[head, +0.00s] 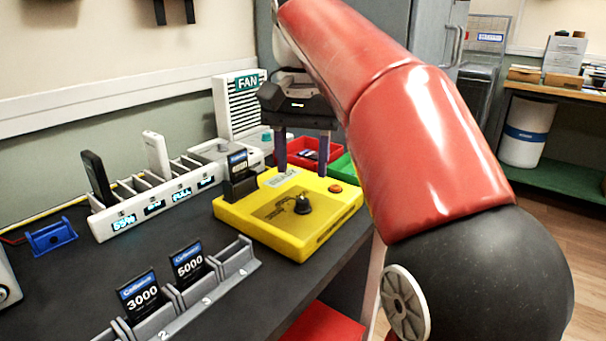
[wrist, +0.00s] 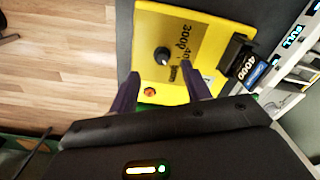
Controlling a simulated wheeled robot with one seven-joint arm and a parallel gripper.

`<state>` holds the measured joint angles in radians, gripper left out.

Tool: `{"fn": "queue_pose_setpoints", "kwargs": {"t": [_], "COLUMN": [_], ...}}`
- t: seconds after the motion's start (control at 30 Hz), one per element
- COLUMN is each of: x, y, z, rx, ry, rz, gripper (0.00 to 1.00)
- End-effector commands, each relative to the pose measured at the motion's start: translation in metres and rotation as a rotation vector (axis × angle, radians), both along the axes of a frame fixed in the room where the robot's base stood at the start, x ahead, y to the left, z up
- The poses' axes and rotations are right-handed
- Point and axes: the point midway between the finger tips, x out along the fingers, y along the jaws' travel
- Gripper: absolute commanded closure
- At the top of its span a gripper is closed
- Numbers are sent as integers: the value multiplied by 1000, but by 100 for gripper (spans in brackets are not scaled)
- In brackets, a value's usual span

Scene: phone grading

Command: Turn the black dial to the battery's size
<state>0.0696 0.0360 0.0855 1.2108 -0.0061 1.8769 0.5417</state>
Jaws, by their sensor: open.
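The black dial (head: 302,205) stands on top of the yellow tester box (head: 268,238). In the wrist view the dial (wrist: 162,56) sits beside printed numbers; 3000 is legible and another is partly covered. I cannot tell clearly which mark it points at. A black battery with a blue label (head: 238,165) stands upright in a black holder at the box's left back; in the wrist view the battery (wrist: 246,68) reads 4000. My gripper (head: 303,168) is open and empty, pointing down above the back of the box, behind the dial. Its fingers are apart from the dial.
An orange button (head: 335,188) is on the box's right. Batteries marked 3000 (head: 142,295) and 5000 (head: 188,262) stand in a grey numbered rack in front. A white charger rack (head: 155,205) with phones is at left. Red (head: 308,145) and green bins lie behind.

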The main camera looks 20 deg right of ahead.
Motion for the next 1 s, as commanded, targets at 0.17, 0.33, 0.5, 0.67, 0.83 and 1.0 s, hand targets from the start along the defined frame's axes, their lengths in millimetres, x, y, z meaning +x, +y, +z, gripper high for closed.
{"fn": "queue_pose_setpoints", "kwargs": {"t": [0.17,0.33,0.5,0.67,0.83,1.0], "x": [5,4,4,4,4,4], "y": [-1,-1,-1,-1,-1,-1], "z": [0,-25,-53,-68,-73,-73], "rx": [3,3,3,3,2,3], "ry": [20,22,22,20,19,18], "rz": [-24,-24,-23,-23,-22,-22], "gripper": [52,52,52,52,52,52]}}
